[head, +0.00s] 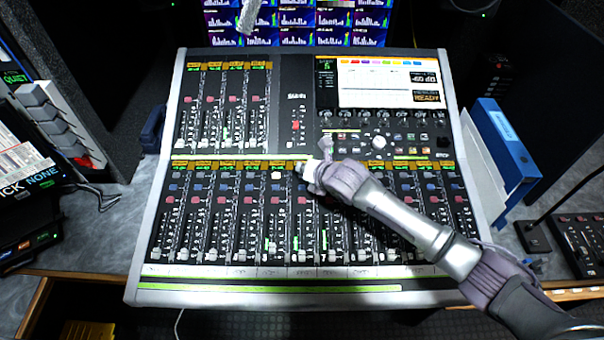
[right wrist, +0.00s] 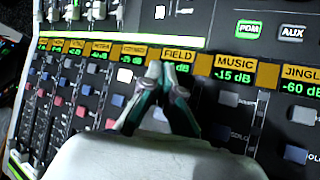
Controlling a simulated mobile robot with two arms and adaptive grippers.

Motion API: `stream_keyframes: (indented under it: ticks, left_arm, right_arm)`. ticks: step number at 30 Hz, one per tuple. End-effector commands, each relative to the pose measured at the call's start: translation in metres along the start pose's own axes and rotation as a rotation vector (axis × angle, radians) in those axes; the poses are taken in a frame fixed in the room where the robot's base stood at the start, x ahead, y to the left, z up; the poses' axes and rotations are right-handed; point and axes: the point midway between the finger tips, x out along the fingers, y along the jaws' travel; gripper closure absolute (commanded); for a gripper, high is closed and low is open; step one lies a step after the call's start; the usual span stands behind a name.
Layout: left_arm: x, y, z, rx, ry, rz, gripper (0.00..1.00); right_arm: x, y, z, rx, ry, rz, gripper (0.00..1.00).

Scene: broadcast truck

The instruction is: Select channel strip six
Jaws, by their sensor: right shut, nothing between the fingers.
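The mixing console (head: 300,289) fills the middle of the head view, with a lower bank of channel strips. One strip button, the lit white button (head: 276,175), glows; in the right wrist view the lit white button (right wrist: 124,75) sits below and left of the FIELD label (right wrist: 178,55). My right gripper (head: 302,168) hovers at the top of the lower bank. In the right wrist view its fingertips (right wrist: 160,70) are together and empty, just below the FIELD label, covering the button area there. I cannot tell whether they touch the panel.
The MUSIC label (right wrist: 234,70) and its grey button (right wrist: 228,98) lie right of the fingers. The console's bright screen (head: 388,82) is above. A blue binder (head: 508,140) stands right of the console, and a small control box (head: 583,243) sits beyond it.

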Motion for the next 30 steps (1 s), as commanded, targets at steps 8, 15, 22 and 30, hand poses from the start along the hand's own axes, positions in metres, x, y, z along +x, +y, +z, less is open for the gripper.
stream_keyframes:
  ticks: [8, 15, 22, 30]
  left_arm:
    - [0.0001, -0.0001, 0.0004, 0.0, -0.001, 0.0, 0.55]
    - [0.003, -0.0001, 0.0008, 0.0, -0.001, 0.0, 0.55]
    - [0.0028, -0.0001, 0.0009, 0.0, -0.001, 0.0, 0.55]
    - [0.0035, -0.0001, 0.001, 0.0, -0.001, 0.0, 0.55]
  right_arm:
    - [0.0002, -0.0002, -0.0002, 0.0, 0.0, 0.0, 1.0]
    - [0.0051, -0.0036, -0.0037, -0.001, 0.0, 0.0, 1.0]
    - [0.0057, -0.0041, -0.0041, 0.0, 0.0, 0.0, 1.0]
    - [0.0064, -0.0048, -0.0048, 0.0, 0.0, 0.0, 1.0]
